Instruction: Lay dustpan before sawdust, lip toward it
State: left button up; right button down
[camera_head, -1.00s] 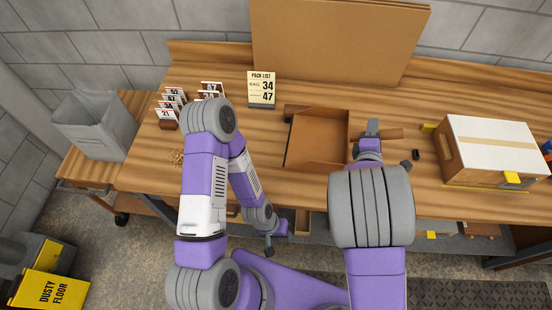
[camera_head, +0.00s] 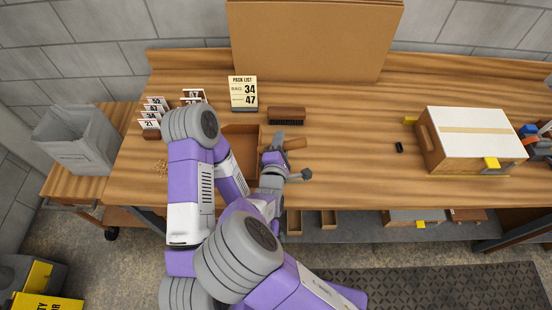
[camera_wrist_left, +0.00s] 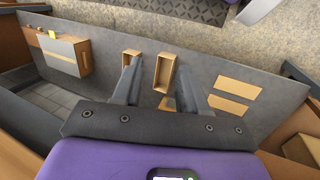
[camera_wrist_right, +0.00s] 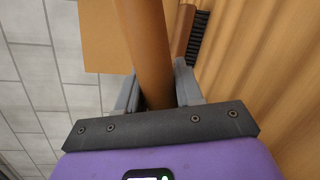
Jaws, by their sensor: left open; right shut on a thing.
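The brown dustpan (camera_head: 240,131) is left of the table's middle, partly hidden behind my left arm. Its handle (camera_head: 296,143) points right. My right gripper (camera_head: 273,147) is shut on this handle, which also shows between the fingers in the right wrist view (camera_wrist_right: 146,40). I cannot tell whether the pan touches the table. Its left edge is hidden. The sawdust (camera_head: 160,168) is a small pale pile left of the pan, beyond my left arm. My left gripper (camera_wrist_left: 155,88) is open and empty, facing the lower shelf; in the head view it is hidden.
A brush (camera_head: 286,116) lies just behind the dustpan. A pack list sign (camera_head: 243,93) and several number cards (camera_head: 152,113) stand at the back left. A grey bin (camera_head: 75,140) is far left. A white-topped box (camera_head: 472,138) stands right. The table between brush and box is mostly clear.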

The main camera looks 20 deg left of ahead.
jog(key=shift+f+b, duration=2.3)
jog(key=shift+f, duration=0.65)
jog(key=shift+r, duration=0.1)
jog(key=c, duration=0.7)
grip_release()
jog(key=shift+c, duration=0.2)
